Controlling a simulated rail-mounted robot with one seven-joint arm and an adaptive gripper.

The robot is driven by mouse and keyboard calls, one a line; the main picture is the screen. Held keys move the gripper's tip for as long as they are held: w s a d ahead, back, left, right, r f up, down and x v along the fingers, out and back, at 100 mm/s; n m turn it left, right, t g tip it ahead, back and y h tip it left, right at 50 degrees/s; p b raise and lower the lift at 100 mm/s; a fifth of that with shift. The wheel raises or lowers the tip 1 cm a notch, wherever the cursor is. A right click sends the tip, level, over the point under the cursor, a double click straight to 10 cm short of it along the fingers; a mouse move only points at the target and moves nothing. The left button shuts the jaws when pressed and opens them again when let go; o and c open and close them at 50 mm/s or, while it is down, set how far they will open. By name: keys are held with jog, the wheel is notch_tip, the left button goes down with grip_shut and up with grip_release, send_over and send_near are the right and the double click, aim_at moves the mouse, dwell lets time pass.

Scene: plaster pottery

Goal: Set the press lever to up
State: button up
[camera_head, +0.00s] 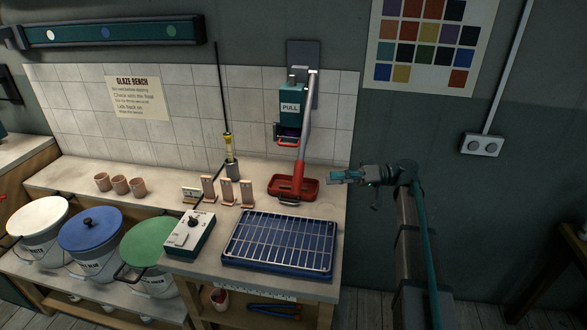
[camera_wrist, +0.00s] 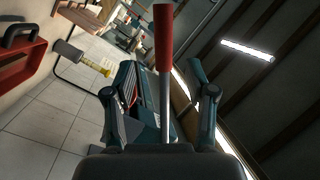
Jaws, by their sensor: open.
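The press lever (camera_head: 304,125) is a pale grey bar with a red grip. It hangs down from a bracket on the tiled wall, beside a teal box (camera_head: 291,104) marked PULL. Its lower end is just above a red tray (camera_head: 308,187) on the bench. My gripper (camera_head: 334,177) is open and empty to the right of the lever's lower end. In the wrist view, the lever's red grip (camera_wrist: 163,38) and metal bar show between my two fingers (camera_wrist: 157,95). Whether a finger touches the bar cannot be told.
A blue tray with a wire rack (camera_head: 282,243) and a control box (camera_head: 190,232) stand at the bench front. Small tiles on stands (camera_head: 227,190) and a yellow-collared rod (camera_head: 229,145) are left of the lever.

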aim_at(298, 178)
jog(key=a+p, duration=0.1)
jog(key=a, duration=0.2)
jog(key=s+a+p, duration=0.1)
jog(key=a, duration=0.3)
jog(key=a+p, duration=0.1)
jog(key=a, duration=0.3)
jog(key=shift+s+r+p, duration=0.35)
jog(key=shift+s+r, duration=0.05)
grip_shut()
